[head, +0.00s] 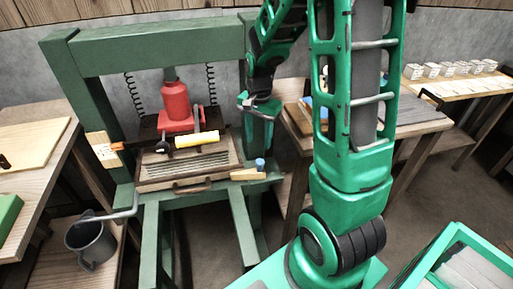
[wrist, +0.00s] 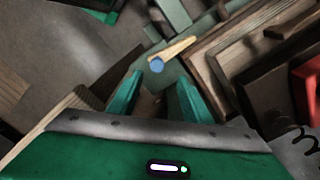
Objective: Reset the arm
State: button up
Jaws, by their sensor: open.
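My gripper (head: 262,112) hangs from my green arm to the right of the press bed in the head view. In the wrist view, the two green fingers of my gripper (wrist: 158,92) stand apart with nothing seen between them. Beyond the fingertips is a small blue knob (wrist: 156,65) beside a light wooden piece (wrist: 175,48). The head view also shows the blue knob (head: 260,163) at the right end of the press bed, below my gripper and apart from it.
A green press frame (head: 160,50) holds a red ram (head: 175,103) above a wood-framed mould (head: 188,168) with a yellow-handled tool (head: 197,139). A grey bucket (head: 90,243) is at lower left. Tables flank the press; white blocks (head: 450,69) line the right one.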

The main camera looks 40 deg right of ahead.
jog(key=shift+r, duration=0.7)
jog(key=s+r+n, duration=0.3)
jog(key=s+r, duration=0.2)
jog(key=s, duration=0.7)
jog(key=s+r+n, duration=0.3)
jog(key=s+r, duration=0.1)
jog(key=s, duration=0.8)
jog(key=shift+s+d+r+n, duration=0.2)
jog(key=shift+d+r+n, duration=0.05)
jog(key=shift+r+n, duration=0.15)
jog(key=shift+w+f, duration=0.25)
jog(key=shift+w, duration=0.4)
